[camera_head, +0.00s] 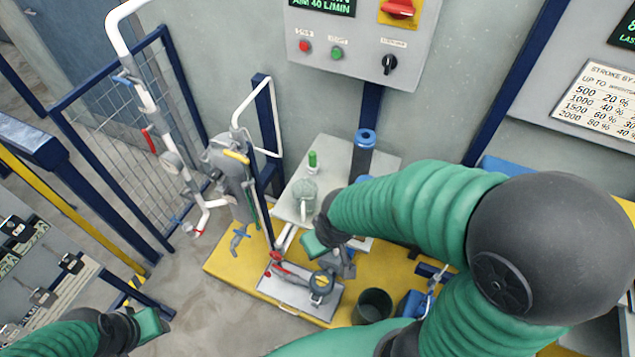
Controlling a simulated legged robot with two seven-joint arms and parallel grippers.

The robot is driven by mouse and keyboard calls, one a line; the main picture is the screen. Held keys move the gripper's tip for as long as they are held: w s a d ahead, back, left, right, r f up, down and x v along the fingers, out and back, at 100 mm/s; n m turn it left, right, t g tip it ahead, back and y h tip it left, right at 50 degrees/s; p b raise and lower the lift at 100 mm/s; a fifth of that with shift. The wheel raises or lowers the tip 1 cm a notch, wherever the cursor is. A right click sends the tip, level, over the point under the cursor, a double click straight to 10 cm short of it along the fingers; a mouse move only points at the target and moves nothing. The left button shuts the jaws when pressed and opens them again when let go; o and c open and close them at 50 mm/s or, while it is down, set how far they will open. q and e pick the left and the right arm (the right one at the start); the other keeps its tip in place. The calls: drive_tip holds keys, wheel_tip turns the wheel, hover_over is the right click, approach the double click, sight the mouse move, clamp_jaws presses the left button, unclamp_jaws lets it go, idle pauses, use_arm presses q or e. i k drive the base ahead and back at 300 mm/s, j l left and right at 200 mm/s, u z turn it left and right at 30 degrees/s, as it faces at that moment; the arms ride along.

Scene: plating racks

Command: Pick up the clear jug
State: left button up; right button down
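The clear jug (305,197) stands upright on a pale grey shelf (337,151) near the middle of the head view. It looks see-through with a slight green tint. My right gripper (314,244) is just below and right of the jug in the picture, and it appears apart from it. Its green pad shows, but the gap between its fingers does not. My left gripper (152,325) is low at the left, far from the jug, with its fingers too hidden to judge.
A small green-topped bottle (313,162) stands behind the jug. A grey pump with pipes (232,170) rises close to its left. A tray with a gauge (301,290) and a dark bucket (373,305) sit in front on the yellow platform (232,262). A control panel (360,40) is on the wall.

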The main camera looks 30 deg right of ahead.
sight(304, 192)
drive_tip(key=k+z, duration=0.2)
drive_tip(key=z, duration=0.2)
drive_tip(key=k+z, duration=0.25)
drive_tip(key=z, duration=0.15)
drive_tip(key=j+u, duration=0.25)
drive_tip(key=j, duration=0.3)
drive_tip(key=i+j+u, duration=0.15)
drive_tip(key=j+u, duration=0.15)
drive_tip(key=j, duration=0.25)
